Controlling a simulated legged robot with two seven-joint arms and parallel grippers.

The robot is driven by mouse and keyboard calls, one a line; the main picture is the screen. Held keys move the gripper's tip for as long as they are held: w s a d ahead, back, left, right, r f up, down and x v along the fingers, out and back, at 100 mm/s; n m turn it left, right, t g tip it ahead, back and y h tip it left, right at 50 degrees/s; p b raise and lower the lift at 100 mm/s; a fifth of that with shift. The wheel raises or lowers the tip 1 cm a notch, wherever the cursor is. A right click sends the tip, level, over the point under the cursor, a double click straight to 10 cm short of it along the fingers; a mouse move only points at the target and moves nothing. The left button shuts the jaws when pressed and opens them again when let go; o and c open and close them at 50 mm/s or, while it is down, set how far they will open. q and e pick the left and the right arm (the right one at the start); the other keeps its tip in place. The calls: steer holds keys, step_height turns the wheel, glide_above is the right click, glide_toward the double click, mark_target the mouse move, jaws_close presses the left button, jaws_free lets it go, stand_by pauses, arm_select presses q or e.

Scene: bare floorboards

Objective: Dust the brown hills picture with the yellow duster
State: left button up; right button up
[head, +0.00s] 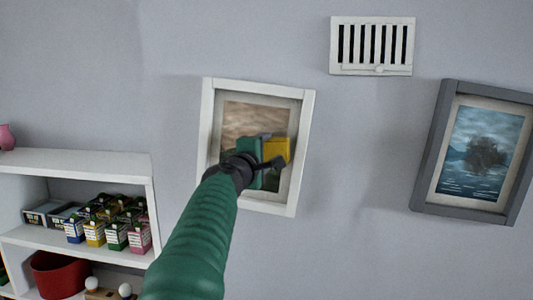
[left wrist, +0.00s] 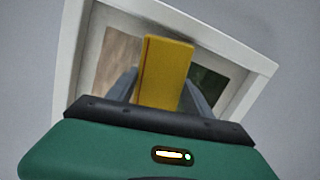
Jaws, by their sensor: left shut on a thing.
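The brown hills picture (head: 258,113) hangs on the wall in a white frame, slightly tilted, at the middle of the head view. Its lower part is hidden behind my arm and gripper. My left gripper (head: 266,160) is in front of it, shut on the yellow duster (head: 277,150). In the left wrist view the duster (left wrist: 164,72) stands up between the two grey fingers, in front of the picture (left wrist: 118,55). I cannot tell whether the duster touches the picture. My right gripper is not in view.
A grey-framed picture of a tree and water (head: 483,150) hangs at the right. A white vent (head: 372,46) is above. A white shelf (head: 75,162) at the left holds several small boxes (head: 112,225), a red bin (head: 58,275) and a pink vase (head: 7,137).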

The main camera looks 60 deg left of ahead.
arm_select(q)
steer(key=shift+w+d+v, duration=0.1)
steer(key=shift+v, duration=0.65)
steer(key=shift+w+d+v, duration=0.1)
steer(key=shift+d+v, duration=0.05)
steer(key=shift+v, duration=0.65)
steer(key=shift+r, duration=0.1)
steer(key=v, duration=0.3)
steer(key=shift+w+d, duration=0.1)
steer(key=shift+w, duration=0.05)
